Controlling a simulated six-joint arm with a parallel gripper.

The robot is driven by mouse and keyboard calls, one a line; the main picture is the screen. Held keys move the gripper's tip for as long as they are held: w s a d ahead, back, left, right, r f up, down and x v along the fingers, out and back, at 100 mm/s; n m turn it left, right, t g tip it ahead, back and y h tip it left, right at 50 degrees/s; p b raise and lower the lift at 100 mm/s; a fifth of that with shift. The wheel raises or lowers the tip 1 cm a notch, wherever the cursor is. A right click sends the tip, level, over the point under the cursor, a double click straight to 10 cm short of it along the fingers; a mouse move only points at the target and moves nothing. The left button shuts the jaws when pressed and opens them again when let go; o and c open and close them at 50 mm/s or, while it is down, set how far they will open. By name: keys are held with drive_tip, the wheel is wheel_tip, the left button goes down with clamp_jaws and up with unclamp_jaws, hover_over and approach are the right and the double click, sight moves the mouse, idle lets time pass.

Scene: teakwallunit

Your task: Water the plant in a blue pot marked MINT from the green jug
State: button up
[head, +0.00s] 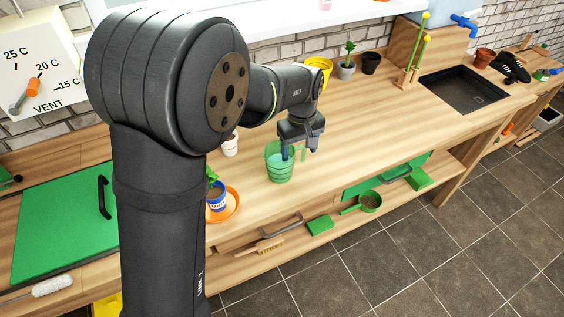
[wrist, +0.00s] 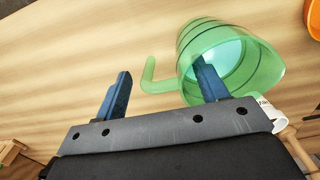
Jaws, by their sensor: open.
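The green jug (head: 279,172) stands upright on the wooden bench, translucent and with pale blue liquid inside; it also shows in the wrist view (wrist: 262,72). Its handle (wrist: 153,82) points left there, between my two fingers in the picture. My gripper (head: 296,152) is open at the jug's top, its blue fingers (wrist: 162,88) apart; one finger overlaps the jug's mouth. I cannot tell whether they touch. The blue pot (head: 217,202) with a small plant and a white label stands on an orange saucer (head: 234,210), left of the jug. The label's text is too small to read surely.
A white pot (head: 231,147) stands behind the jug, partly hidden by my arm. A yellow pot (head: 321,66) and small pots line the back. A dark sink (head: 464,92) is at right. The bench (head: 370,125) right of the jug is clear. A shelf below holds tools.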

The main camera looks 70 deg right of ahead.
drive_tip(key=shift+f, duration=0.3)
drive_tip(key=c, duration=1.4)
drive_tip(key=shift+r, duration=0.1)
drive_tip(key=shift+r, duration=0.3)
clamp_jaws()
drive_tip(key=r, duration=0.9)
drive_tip(key=shift+w+a+r, duration=0.15)
drive_tip(key=shift+a+r, duration=0.15)
drive_tip(key=shift+a, duration=0.1)
drive_tip(key=w+a+r+m, duration=0.1)
drive_tip(key=w+a+m, duration=0.1)
drive_tip(key=a, duration=0.6)
drive_tip(key=w+a+r+m, duration=0.2)
drive_tip(key=a+m, duration=0.2)
drive_tip(key=a, duration=0.4)
drive_tip(key=shift+w+r, duration=0.15)
drive_tip(key=shift+w, duration=0.05)
